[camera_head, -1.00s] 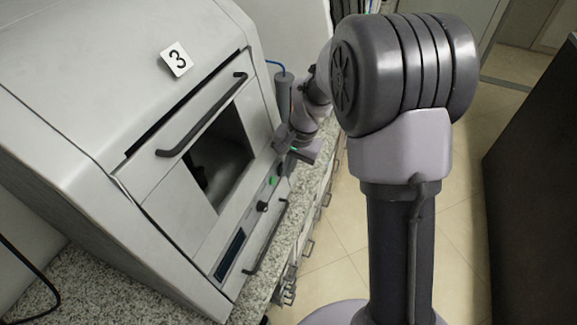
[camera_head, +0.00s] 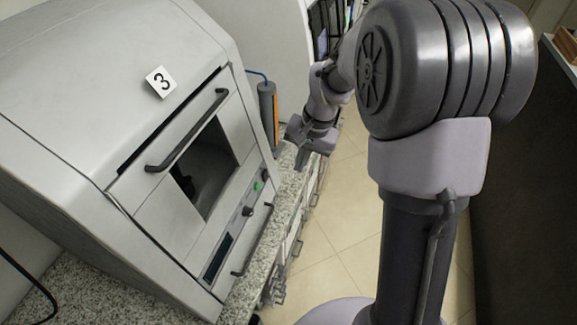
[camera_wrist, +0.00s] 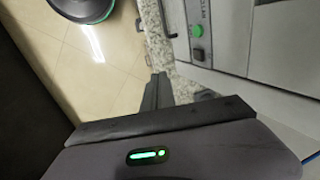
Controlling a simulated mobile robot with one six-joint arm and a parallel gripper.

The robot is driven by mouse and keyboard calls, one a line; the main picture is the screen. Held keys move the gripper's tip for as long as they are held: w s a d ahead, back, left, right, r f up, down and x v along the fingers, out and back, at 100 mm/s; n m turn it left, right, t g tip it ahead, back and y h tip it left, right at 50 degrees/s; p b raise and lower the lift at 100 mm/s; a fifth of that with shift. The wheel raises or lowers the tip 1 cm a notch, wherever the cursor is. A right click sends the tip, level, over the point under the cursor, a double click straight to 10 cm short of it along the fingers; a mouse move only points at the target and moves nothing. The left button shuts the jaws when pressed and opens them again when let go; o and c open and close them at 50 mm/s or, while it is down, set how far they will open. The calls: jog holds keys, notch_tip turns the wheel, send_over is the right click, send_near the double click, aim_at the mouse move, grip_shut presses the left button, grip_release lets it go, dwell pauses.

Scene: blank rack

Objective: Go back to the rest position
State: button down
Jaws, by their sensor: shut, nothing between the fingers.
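My gripper (camera_head: 302,158) shows in the head view at the right front of the grey machine marked 3 (camera_head: 130,95). It is apart from the machine, close to the granite counter's edge. In the wrist view my gripper (camera_wrist: 158,92) has its fingers together and empty. The machine's front panel with a green button (camera_wrist: 197,55) lies to the right in that view. The machine's front window is dark, and a dark handle (camera_head: 188,130) runs along its top.
The granite counter (camera_head: 75,285) runs under the machine. A grey cylinder with an orange stripe (camera_head: 267,110) stands beside the machine, behind my gripper. Clear tiled floor (camera_head: 335,235) lies right of the counter. A dark cabinet (camera_head: 525,190) stands at the far right.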

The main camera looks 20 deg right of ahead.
jog(key=s+a+r+n+t+b, duration=0.1)
jog(key=s+a+r+t, duration=0.15)
jog(key=s+r, duration=0.65)
jog(key=s+a+r+n+t+b, duration=0.1)
jog(key=s+a, duration=0.1)
jog(key=s, duration=0.5)
jog(key=s+a+r+t, duration=0.1)
jog(key=s+a+r, duration=0.1)
jog(key=s, duration=0.5)
jog(key=shift+a+n+b, duration=0.4)
jog(key=shift+a, duration=0.15)
